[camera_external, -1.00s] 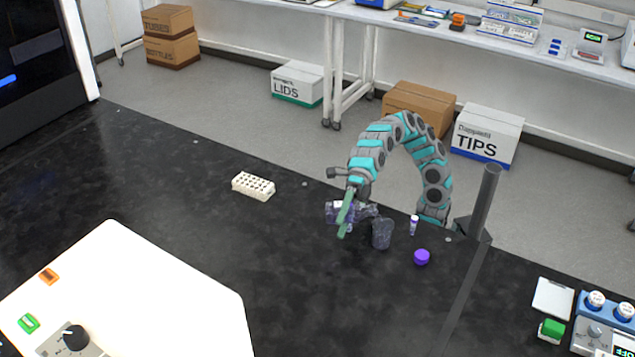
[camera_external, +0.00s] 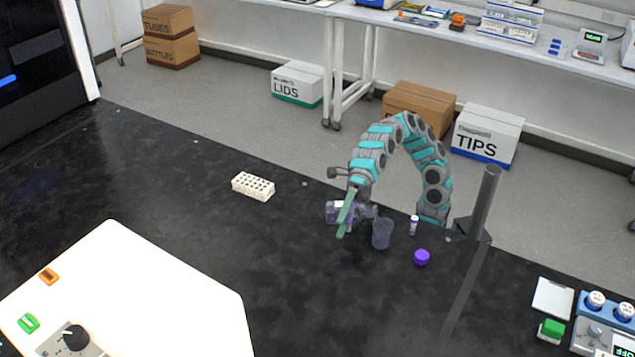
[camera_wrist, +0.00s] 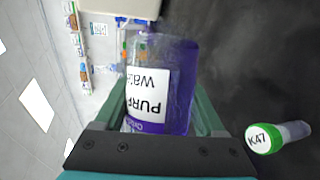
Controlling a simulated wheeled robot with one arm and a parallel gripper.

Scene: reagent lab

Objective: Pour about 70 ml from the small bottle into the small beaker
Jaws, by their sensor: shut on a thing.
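My gripper (camera_external: 346,214) is shut on the small bottle (camera_external: 331,211), a clear purple-tinted bottle. The bottle lies tipped on its side in the external view, its neck toward the small beaker (camera_external: 382,235). In the wrist view the bottle (camera_wrist: 182,85) fills the middle, with a white and purple label reading "PURE" and "Wat...". The beaker stands upright on the black bench, just right of the gripper, and looks purplish. The bottle's mouth is close to the beaker's rim; I cannot tell whether they touch. The liquid level is too small to read. The beaker is not visible in the wrist view.
A purple cap (camera_external: 421,257) lies right of the beaker. A green-capped tube marked K47 (camera_wrist: 265,138) shows in the wrist view. A white rack (camera_external: 253,186) sits to the left.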

